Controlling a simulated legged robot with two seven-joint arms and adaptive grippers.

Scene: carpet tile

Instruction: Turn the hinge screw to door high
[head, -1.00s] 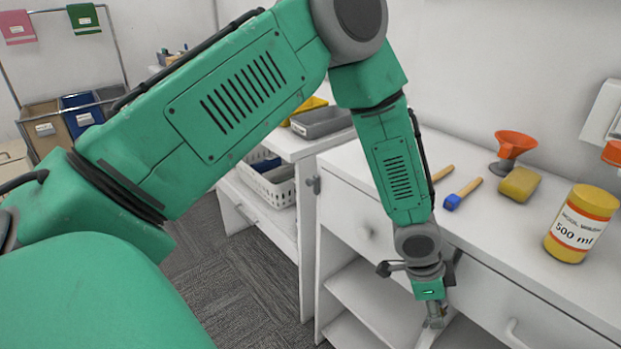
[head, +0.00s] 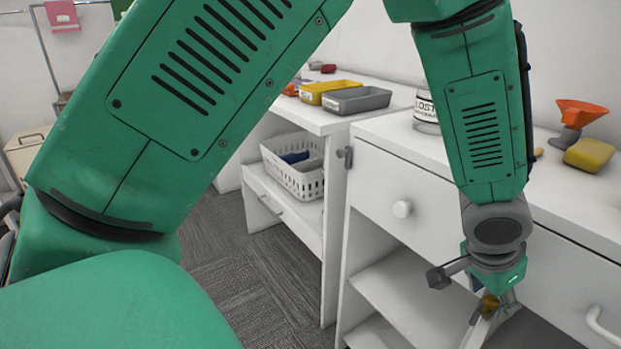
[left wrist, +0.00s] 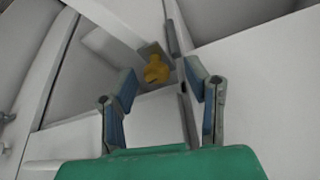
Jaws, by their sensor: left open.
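The hinge screw is a yellow, winged piece (left wrist: 156,70) on a grey plate, beside the edge of a white panel in the left wrist view. In the head view a small brownish-yellow bit of it (head: 490,303) shows low down at my left gripper (head: 487,310). In the left wrist view my left gripper (left wrist: 165,82) is open, with its blue-padded fingers spread on either side of the screw. I cannot tell whether either finger touches it. The door's position is not clear from these views. My right gripper is out of view.
A white cabinet (head: 375,185) with a round knob (head: 402,208), a bar handle (head: 600,328) and open shelves surrounds the gripper. A white basket (head: 297,178) sits to the left.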

